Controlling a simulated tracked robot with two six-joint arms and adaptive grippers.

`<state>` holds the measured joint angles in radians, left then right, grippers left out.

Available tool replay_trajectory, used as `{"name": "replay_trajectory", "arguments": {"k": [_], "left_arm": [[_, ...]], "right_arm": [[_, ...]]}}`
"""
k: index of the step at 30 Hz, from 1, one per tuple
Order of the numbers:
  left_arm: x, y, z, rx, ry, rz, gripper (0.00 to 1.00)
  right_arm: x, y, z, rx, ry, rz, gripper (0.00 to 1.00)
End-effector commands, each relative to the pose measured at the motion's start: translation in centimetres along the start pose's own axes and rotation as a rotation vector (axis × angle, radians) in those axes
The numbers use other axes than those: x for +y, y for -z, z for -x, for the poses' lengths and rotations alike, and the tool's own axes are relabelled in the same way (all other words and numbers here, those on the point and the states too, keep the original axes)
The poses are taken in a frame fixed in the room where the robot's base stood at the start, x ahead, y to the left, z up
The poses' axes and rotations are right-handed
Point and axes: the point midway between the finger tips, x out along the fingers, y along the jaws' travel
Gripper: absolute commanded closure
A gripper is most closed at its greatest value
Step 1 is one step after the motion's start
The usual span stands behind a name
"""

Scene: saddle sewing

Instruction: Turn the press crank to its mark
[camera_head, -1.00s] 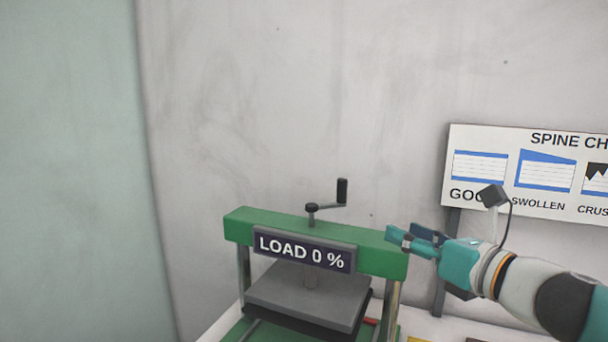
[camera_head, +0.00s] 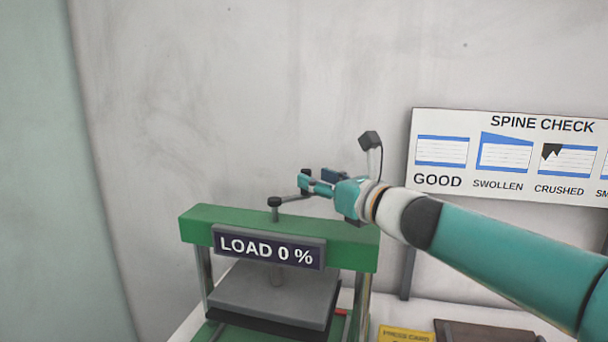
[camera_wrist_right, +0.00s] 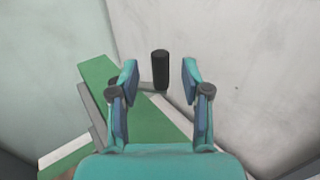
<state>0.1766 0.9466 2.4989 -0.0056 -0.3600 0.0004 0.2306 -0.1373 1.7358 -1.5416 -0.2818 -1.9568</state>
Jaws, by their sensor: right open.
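The press crank (camera_head: 275,203) stands on top of the green press beam (camera_head: 200,226), its arm pointing right. Its dark upright handle shows between my fingers in the right wrist view (camera_wrist_right: 160,70), apart from both. My right gripper (camera_head: 316,182) is open at the handle, and in the head view its fingers partly hide the handle. The sign on the beam (camera_head: 268,247) reads LOAD 0 %. The grey press plate (camera_head: 262,291) lies below the beam. I see no crank mark that I can make out. My left gripper is out of view.
A SPINE CHECK board (camera_head: 508,156) stands against the wall at the right. A yellow card (camera_head: 406,335) and a dark brown flat object (camera_head: 480,332) lie on the table right of the press. The space above the beam's left half is clear.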

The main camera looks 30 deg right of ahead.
Motion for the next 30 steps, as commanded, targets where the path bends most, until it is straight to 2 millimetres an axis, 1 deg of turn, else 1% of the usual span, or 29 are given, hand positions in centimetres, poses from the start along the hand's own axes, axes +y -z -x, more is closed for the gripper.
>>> {"name": "replay_trajectory", "arguments": {"k": [1, 3, 6, 9, 13, 20, 21, 28, 29, 30], "left_arm": [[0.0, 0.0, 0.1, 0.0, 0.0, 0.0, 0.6], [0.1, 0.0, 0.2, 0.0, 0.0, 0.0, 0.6], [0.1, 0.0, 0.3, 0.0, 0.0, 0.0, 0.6], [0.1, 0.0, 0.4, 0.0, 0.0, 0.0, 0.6], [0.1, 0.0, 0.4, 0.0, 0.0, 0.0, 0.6], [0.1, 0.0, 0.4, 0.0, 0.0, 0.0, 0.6], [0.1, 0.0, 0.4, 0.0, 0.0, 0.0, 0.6], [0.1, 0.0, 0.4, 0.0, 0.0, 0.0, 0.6], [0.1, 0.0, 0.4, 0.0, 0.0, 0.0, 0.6], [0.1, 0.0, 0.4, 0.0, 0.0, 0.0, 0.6]], "right_arm": [[0.0, 0.1, -1.1, 0.002, -0.001, -0.001, 0.53], [0.1, 0.0, -2.1, 0.002, -0.001, -0.002, 0.53], [0.1, -0.1, -3.3, 0.001, -0.001, 0.0, 0.53], [0.0, 0.0, -4.0, 0.0, 0.0, -0.001, 0.53], [0.0, 0.0, -4.4, 0.0, 0.0, -0.001, 0.53], [0.1, 0.0, -4.4, 0.0, 0.0, -0.001, 0.53], [0.1, 0.0, -4.4, 0.0, 0.0, -0.001, 0.59], [0.1, 0.0, -4.4, 0.0, -0.001, -0.001, 0.97], [0.1, 0.0, -4.4, 0.0, -0.001, -0.001, 1.0], [0.1, 0.0, -4.4, 0.0, -0.001, -0.001, 1.0]]}}
